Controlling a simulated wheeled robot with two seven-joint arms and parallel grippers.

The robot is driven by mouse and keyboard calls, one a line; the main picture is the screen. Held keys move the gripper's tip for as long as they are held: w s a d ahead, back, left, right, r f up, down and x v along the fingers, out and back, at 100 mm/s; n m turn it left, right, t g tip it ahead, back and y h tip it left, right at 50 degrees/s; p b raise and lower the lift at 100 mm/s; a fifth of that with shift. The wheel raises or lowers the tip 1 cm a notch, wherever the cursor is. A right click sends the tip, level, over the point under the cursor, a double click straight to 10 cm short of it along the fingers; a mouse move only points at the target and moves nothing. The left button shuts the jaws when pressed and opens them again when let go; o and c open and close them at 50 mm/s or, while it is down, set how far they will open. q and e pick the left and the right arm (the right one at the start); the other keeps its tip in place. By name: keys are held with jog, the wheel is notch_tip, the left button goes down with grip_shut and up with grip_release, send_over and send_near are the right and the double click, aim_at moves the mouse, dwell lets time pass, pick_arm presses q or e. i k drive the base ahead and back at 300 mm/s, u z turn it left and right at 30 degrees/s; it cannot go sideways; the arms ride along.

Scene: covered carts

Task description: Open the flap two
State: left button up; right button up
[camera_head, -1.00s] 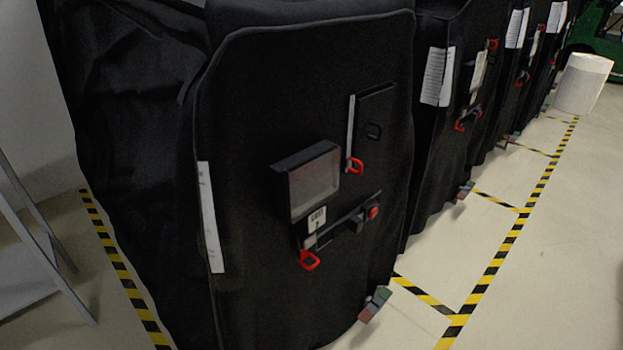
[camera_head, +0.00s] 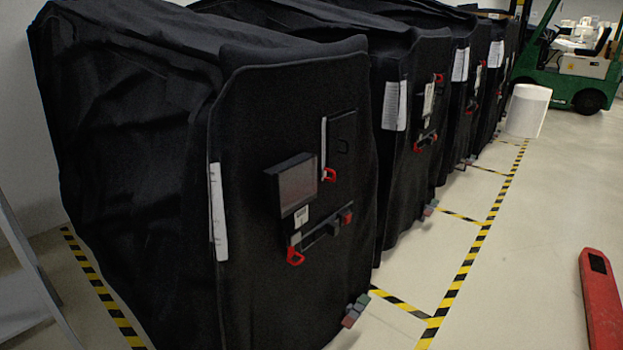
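A row of black covered carts runs from the left front to the back right in the head view. The nearest cart (camera_head: 270,250) faces me with its front flap hanging closed. On it are a dark box-like panel (camera_head: 296,186), a black bar with a red end (camera_head: 325,230), a red loop below left (camera_head: 294,256) and a red hook (camera_head: 328,175) under a pale strip. The second cart (camera_head: 412,180) stands behind it to the right, its front also covered, with a white paper sheet and red loops. Neither of my grippers is in view.
Yellow-black floor tape (camera_head: 470,260) marks bays along the carts. A red object (camera_head: 600,300) is at the right edge. A white cylinder (camera_head: 527,110) and a green forklift (camera_head: 570,80) stand at the back. A grey frame is at left.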

aim_at(341, 130)
jog(key=u, duration=0.25)
jog(key=i, duration=0.95)
jog(key=z, duration=0.65)
